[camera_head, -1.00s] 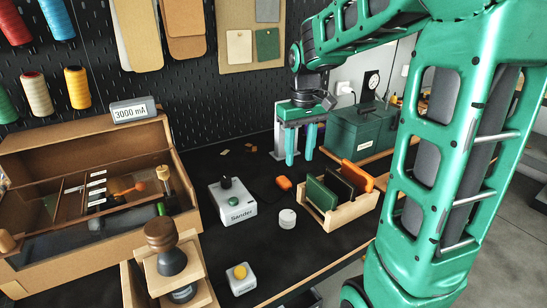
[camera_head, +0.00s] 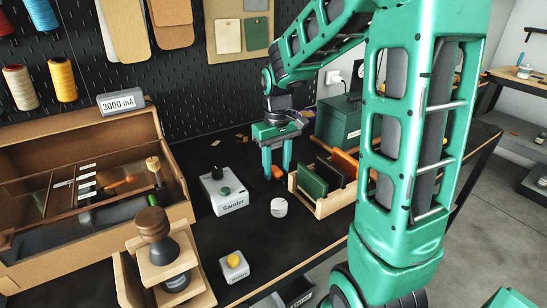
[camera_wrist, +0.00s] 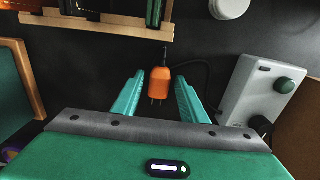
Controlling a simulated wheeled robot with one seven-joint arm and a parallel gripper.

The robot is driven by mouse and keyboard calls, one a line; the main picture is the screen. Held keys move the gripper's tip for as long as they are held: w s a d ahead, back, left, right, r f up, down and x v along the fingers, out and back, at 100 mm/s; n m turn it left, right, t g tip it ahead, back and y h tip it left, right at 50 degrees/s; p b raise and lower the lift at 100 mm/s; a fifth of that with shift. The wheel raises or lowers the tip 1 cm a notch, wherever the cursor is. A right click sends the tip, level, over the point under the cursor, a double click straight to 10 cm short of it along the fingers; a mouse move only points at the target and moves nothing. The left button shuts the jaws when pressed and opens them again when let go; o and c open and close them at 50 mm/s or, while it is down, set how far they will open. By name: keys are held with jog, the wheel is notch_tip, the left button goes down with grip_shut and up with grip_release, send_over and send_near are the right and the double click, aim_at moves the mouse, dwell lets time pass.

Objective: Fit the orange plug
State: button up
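The orange plug (camera_wrist: 160,83) lies on the dark bench top, its two metal prongs pointing toward the bottom of the wrist view. A dark cord runs from near it to the right. In the head view only a bit of the plug (camera_head: 277,173) shows between my fingers. My gripper (camera_wrist: 158,92) is open and empty, with one teal finger on each side of the plug and gaps at both sides. In the head view my gripper (camera_head: 277,172) points down over the bench. A white wall socket (camera_head: 333,76) is on the back wall behind my arm.
The white Sander box (camera_head: 224,196) stands to the left, also in the wrist view (camera_wrist: 243,92). A wooden rack (camera_head: 304,196) with upright boards stands close on the right. A white round puck (camera_head: 278,207) is in front. A green case (camera_head: 340,121) stands behind.

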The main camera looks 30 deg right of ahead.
aim_at(277, 170)
jog(key=shift+f, duration=0.1)
jog(key=c, duration=0.9)
jog(key=shift+r, duration=2.55)
